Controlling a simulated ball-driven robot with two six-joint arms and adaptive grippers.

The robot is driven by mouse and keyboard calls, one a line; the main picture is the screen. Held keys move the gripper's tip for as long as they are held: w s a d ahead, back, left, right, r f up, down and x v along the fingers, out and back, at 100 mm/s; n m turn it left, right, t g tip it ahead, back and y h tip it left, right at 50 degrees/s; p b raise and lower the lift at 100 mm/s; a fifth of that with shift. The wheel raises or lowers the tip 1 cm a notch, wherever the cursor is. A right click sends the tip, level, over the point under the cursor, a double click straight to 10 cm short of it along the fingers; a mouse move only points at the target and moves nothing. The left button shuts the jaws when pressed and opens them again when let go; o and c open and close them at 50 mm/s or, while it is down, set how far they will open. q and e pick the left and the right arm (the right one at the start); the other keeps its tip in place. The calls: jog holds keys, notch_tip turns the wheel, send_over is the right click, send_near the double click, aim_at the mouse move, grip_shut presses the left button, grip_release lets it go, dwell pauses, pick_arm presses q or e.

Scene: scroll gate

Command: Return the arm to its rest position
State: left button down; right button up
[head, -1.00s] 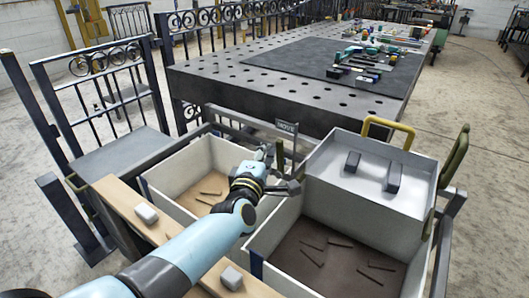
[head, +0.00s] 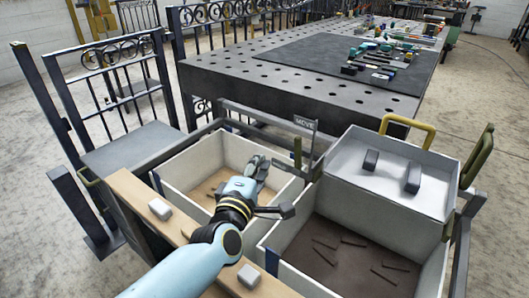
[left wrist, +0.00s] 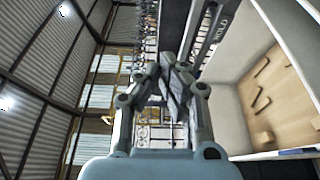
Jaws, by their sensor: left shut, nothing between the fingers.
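My left arm comes in from the bottom of the head view, and its gripper (head: 268,180) hangs over the left white bin, near the wall between the two bins. In the left wrist view the gripper's fingers (left wrist: 172,78) are drawn together with nothing between them. No object is in its grasp. My right gripper is not in the head view.
A white box (head: 408,194) with two dark blocks on top stands at the right. A wooden plank (head: 140,205) carries two pale blocks. A perforated table (head: 290,107) lies beyond.

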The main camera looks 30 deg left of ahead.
pick_arm(q)
jog(key=s+d+m+g+h, duration=0.4)
jog(key=s+m+g+h, duration=0.15)
jog(key=s+m, duration=0.5)
jog(key=s+a+r+m+g+y, duration=0.1)
jog(key=s+a+m+g+y, duration=0.2)
jog(key=s+m, duration=0.45)
jog(key=s+a+r+m+g, duration=0.1)
jog(key=s+a+m+g, duration=0.4)
jog(key=s, duration=0.6)
notch_tip(320, 180, down, 26)
jog(key=s+n+g+b, duration=0.1)
jog(key=n+g, duration=0.1)
jog(key=s+a+f+g+b, duration=0.1)
jog(key=s+f, duration=1.7)
jog(key=s, duration=0.1)
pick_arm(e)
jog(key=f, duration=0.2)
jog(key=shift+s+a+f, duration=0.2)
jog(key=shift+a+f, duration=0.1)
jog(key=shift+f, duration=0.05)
